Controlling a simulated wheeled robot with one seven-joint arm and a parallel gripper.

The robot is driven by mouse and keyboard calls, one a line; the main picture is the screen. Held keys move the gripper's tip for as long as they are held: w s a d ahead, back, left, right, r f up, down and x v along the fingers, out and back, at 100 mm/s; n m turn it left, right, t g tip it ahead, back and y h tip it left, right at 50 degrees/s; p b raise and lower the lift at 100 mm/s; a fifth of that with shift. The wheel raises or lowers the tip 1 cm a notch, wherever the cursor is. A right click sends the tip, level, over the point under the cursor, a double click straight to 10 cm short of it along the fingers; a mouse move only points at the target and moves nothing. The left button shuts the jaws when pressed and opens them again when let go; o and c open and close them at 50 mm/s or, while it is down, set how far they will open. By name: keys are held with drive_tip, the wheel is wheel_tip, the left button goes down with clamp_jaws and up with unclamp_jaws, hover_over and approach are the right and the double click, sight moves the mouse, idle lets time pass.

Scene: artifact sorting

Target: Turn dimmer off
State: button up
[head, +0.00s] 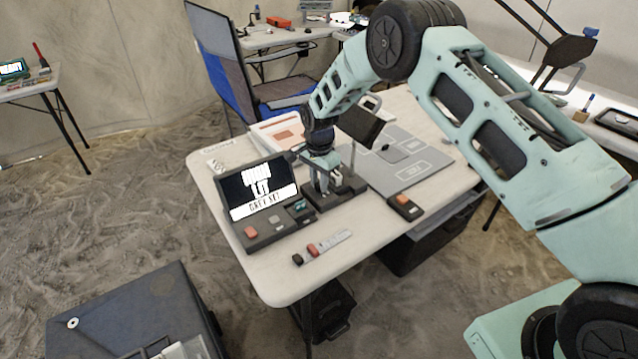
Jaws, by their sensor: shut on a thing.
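My gripper (322,182) points down over a dark box (342,194) on the white table, just right of the console. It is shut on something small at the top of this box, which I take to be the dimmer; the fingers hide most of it. The console (266,232) has a lit screen (262,190) with white text and a red button (251,232). The dimmer's setting cannot be read from here.
The white table (278,283) also holds a grey board (405,165), a small dark device with an orange button (404,207) and a strip with dark and red pieces (322,246). A blue chair (245,80) stands behind. A dark case (130,315) stands at front left.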

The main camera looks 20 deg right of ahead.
drive_tip(key=n+b, duration=0.1)
drive_tip(key=n, duration=0.5)
drive_tip(key=shift+n+b, duration=0.3)
drive_tip(key=shift+b, duration=0.1)
drive_tip(key=n, duration=0.3)
drive_tip(key=shift+n+b, duration=0.3)
drive_tip(key=n, duration=0.3)
drive_tip(key=shift+n, duration=0.3)
drive_tip(key=n, duration=0.4)
drive_tip(key=shift+n+b, duration=0.3)
drive_tip(key=shift+n, duration=2.5)
drive_tip(key=o, duration=1)
